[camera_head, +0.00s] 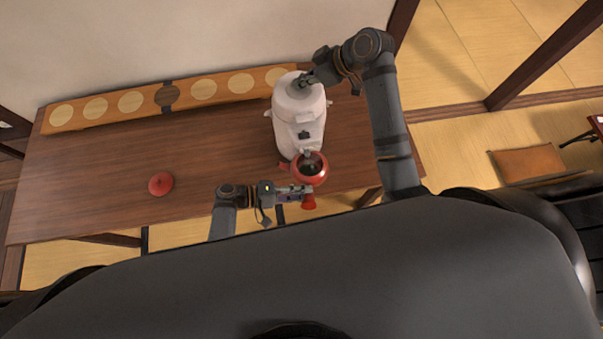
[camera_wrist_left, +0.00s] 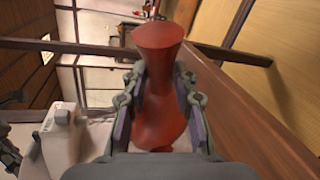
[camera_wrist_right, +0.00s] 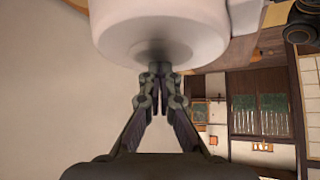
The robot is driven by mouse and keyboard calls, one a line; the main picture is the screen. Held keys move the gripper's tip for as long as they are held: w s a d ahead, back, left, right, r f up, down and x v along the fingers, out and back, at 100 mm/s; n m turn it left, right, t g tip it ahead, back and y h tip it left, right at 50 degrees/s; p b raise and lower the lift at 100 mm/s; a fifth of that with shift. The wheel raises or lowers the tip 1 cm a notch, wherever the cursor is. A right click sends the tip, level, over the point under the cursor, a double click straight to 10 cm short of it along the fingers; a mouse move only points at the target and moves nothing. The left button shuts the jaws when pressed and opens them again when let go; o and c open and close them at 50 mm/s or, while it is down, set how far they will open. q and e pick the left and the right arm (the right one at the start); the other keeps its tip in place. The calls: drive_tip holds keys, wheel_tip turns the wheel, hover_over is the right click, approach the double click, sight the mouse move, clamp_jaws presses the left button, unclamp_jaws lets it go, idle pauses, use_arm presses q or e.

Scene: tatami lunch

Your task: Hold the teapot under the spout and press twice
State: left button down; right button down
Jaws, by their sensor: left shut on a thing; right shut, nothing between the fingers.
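A white hot-water dispenser (camera_head: 290,128) stands upright on the table, its spout facing the near edge. A red teapot (camera_head: 310,178), open at the top with dark contents, is under the spout. My left gripper (camera_head: 306,193) is shut on the teapot's red handle, which fills the jaws in the left wrist view (camera_wrist_left: 160,95). The red lid (camera_head: 160,184) lies apart on the table at the left. My right gripper (camera_head: 303,82) is shut and empty at the dispenser's top. In the right wrist view its fingertips (camera_wrist_right: 160,75) meet the white top; contact is partly hidden.
The wooden table (camera_head: 95,200) has clear room around the lid. A long wooden board (camera_head: 70,116) with several round light discs and one dark disc lies along the back, near the wall. A brown cushion (camera_head: 530,163) is on the floor at right.

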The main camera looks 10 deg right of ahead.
drive_tip(key=shift+s+f, duration=0.1)
drive_tip(key=shift+f, duration=0.05)
drive_tip(key=shift+r, duration=1.75)
drive_tip(key=shift+f, duration=0.55)
drive_tip(key=shift+f, duration=1.15)
drive_tip(key=shift+r, duration=1.7)
drive_tip(key=shift+r, duration=0.1)
idle(0.6)
drive_tip(key=shift+r, duration=2.95)
